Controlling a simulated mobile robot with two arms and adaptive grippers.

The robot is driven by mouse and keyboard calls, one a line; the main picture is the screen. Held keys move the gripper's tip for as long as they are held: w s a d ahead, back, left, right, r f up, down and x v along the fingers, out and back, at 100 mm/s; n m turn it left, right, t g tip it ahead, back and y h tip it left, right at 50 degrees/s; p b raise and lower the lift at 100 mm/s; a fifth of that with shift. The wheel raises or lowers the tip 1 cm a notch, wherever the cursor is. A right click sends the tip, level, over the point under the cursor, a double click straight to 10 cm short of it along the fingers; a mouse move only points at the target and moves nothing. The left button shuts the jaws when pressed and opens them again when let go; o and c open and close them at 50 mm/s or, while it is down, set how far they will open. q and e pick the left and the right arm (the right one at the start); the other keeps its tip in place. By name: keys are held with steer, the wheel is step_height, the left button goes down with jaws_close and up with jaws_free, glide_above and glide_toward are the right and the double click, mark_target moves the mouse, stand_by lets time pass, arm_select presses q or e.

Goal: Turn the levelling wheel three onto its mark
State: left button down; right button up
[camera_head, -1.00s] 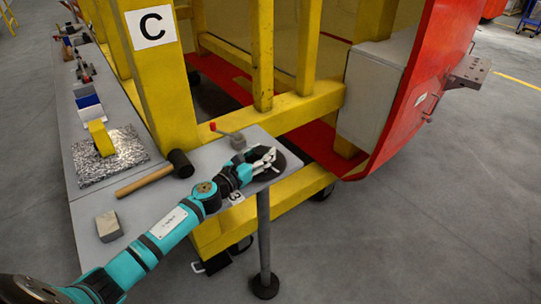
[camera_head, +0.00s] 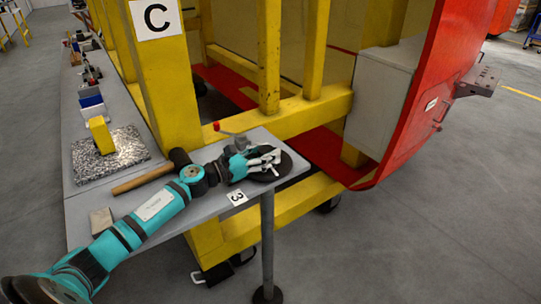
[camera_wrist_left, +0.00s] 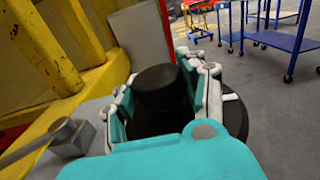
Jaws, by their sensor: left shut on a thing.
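The levelling wheel three (camera_head: 288,168) is a dark flat disc at the right end of the grey bench, near a white label "3" (camera_head: 237,197). My left gripper (camera_head: 272,160) lies low over the wheel and is shut on its raised middle. In the left wrist view, the black round hub (camera_wrist_left: 160,88) stands between the fingers of my left gripper (camera_wrist_left: 162,100), and the dark rim of the wheel (camera_wrist_left: 235,118) shows to the right. I cannot make out the wheel's mark; the gripper covers part of the disc. My right gripper is not in view.
A grey block with a red-knobbed lever (camera_head: 236,142) stands just behind the gripper. A mallet (camera_head: 143,181), a small block (camera_head: 101,219) and a yellow piece on a speckled plate (camera_head: 105,160) lie on the bench (camera_head: 205,218). Yellow frame posts (camera_head: 165,95) rise behind.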

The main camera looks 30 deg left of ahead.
arm_select(q)
steer(key=shift+s+f, duration=0.1)
steer(key=shift+f, duration=0.25)
steer(key=c, duration=1.1)
jaws_free()
steer(key=o, duration=0.4)
steer(key=shift+s+a+r, duration=0.1)
steer(key=shift+s+r, duration=0.05)
steer(key=shift+o, duration=0.2)
steer(key=shift+r, duration=0.1)
steer(key=v, duration=1.2)
steer(key=shift+a, duration=0.1)
